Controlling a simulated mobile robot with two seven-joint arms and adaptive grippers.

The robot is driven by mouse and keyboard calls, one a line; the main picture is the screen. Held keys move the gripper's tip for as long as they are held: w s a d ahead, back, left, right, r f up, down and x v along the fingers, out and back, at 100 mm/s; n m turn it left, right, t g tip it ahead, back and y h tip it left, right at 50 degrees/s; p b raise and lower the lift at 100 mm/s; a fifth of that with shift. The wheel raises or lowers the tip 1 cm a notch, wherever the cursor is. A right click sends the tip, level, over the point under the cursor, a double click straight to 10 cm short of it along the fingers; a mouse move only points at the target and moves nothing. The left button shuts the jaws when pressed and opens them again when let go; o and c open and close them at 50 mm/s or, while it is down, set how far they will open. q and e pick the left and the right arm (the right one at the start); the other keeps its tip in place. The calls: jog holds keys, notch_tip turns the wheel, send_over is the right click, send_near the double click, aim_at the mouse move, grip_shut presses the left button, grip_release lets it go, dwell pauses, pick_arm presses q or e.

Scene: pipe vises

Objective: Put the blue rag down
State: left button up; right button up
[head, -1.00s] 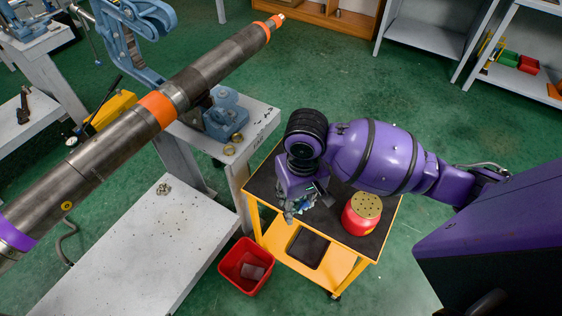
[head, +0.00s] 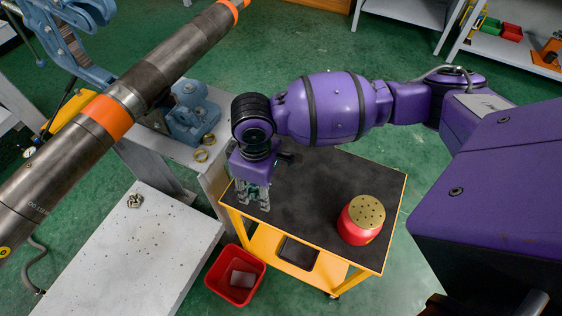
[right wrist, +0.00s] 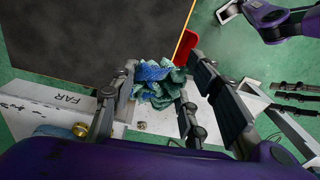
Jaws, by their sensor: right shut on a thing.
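My right gripper (head: 254,203) points down at the left edge of the yellow cart's dark top (head: 310,190) in the head view. In the right wrist view, the gripper (right wrist: 158,100) is shut on the crumpled blue rag (right wrist: 160,80), which shows between its fingers. The rag cannot be made out in the head view now. I cannot tell how high it is above the surfaces.
A red can with a perforated brass-coloured top (head: 361,220) stands on the cart's right part. A red bin (head: 236,277) is on the floor left of the cart. A white bench (head: 130,250) and a long pipe (head: 110,115) are at left. The cart's middle is clear.

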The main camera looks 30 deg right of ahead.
jog(key=w+f, duration=0.1)
jog(key=w+d+f, duration=0.1)
jog(key=w+f, duration=0.1)
jog(key=w+d+f+b, duration=0.1)
jog(key=w+f, duration=0.1)
jog(key=shift+d, duration=0.2)
jog(key=shift+w+d+f, duration=0.2)
jog(key=shift+w+f, duration=0.15)
jog(key=shift+f, duration=0.05)
jog(key=shift+w+d+f, duration=0.1)
jog(key=shift+w+f, duration=0.1)
jog(key=shift+f, duration=0.1)
notch_tip(320, 180, down, 3)
jog(key=shift+f, duration=0.1)
jog(key=shift+f, duration=0.1)
